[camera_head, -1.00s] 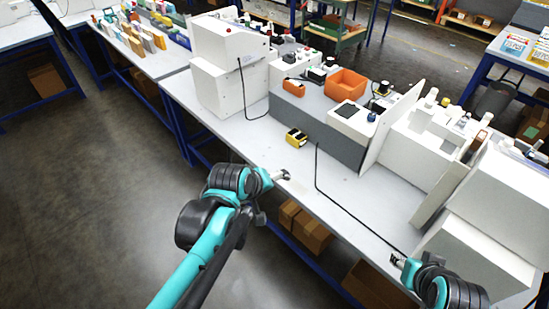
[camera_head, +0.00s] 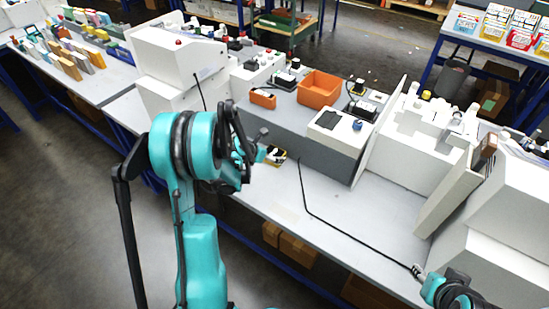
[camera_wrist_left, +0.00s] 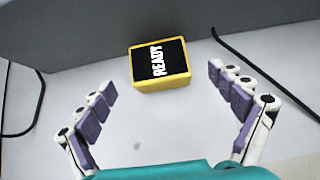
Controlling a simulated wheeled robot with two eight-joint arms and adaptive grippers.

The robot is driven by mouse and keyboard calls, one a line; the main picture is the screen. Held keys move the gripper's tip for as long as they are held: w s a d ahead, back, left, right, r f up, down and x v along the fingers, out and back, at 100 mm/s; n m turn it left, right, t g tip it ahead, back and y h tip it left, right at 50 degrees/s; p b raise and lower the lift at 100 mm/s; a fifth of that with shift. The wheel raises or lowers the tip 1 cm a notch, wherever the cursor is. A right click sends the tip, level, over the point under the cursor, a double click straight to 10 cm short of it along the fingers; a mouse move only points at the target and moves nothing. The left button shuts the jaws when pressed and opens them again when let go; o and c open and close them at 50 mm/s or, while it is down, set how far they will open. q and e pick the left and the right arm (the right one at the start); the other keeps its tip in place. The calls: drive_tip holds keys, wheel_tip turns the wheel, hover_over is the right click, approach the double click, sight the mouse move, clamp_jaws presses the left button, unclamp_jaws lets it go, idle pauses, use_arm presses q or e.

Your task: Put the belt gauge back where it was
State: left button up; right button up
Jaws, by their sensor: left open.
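A small yellow box with a black face reading READY, which I take to be the belt gauge (camera_wrist_left: 160,64), sits on the light bench top close to the grey front of the long housing. In the head view the gauge (camera_head: 277,156) is partly hidden by my left gripper (camera_head: 262,146). In the left wrist view my left gripper (camera_wrist_left: 162,82) is open, its purple-padded fingers spread to either side of the gauge, with gaps on both sides. My right gripper (camera_head: 422,273) is at the lower right near the bench's front; its fingers are too small to judge.
The grey housing (camera_head: 300,135) stands behind the gauge, carrying an orange bin (camera_head: 319,89) and a small orange box (camera_head: 263,98). A black cable (camera_head: 335,226) runs across the bench towards my right gripper. White machines stand at both sides. The front bench top (camera_head: 290,200) is mostly clear.

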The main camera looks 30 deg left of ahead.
sight(274, 153)
use_arm(q)
drive_tip(key=b+x, duration=0.2)
drive_tip(key=x, duration=0.3)
drive_tip(key=shift+w, duration=0.45)
drive_tip(key=shift+s, duration=0.1)
drive_tip(key=shift+c, duration=0.6)
drive_tip(key=shift+r, duration=0.1)
drive_tip(key=c, duration=1.4)
